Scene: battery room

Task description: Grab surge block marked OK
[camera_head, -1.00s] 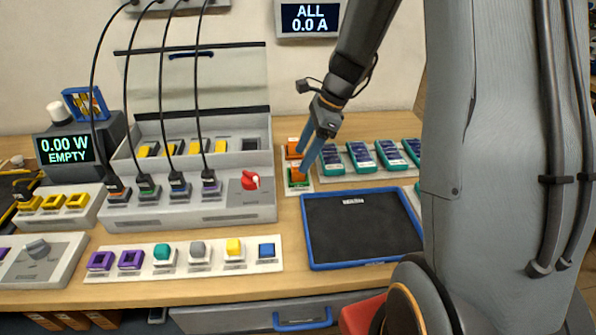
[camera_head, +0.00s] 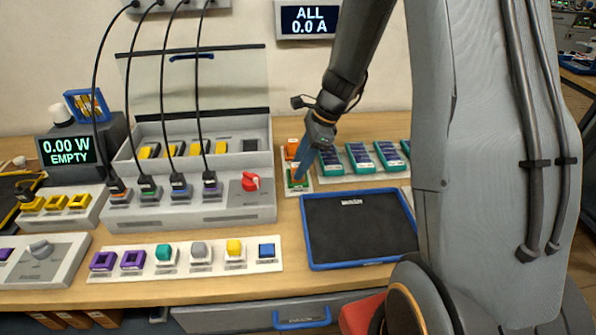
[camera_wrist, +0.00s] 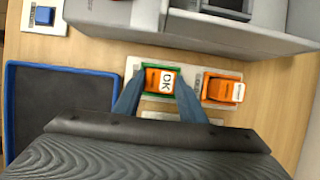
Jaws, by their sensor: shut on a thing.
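In the wrist view an orange block with a white label reading OK (camera_wrist: 163,80) sits in a green-edged slot on a white plate (camera_wrist: 133,67). The two blue fingers of my gripper (camera_wrist: 158,95) are shut on this block, one on each side. A second orange block (camera_wrist: 223,89) sits beside it on the same plate, with a smaller label I cannot read. In the head view my gripper (camera_head: 298,173) reaches down onto the plate, and its fingers mostly hide the OK block. The other orange block (camera_head: 292,148) shows behind it.
A blue-rimmed dark tray (camera_head: 308,240) lies in front of the plate. Teal devices (camera_head: 360,157) stand in a row to the right. A grey unit with a red knob (camera_head: 250,182) and black cables stands to the left, close to my gripper.

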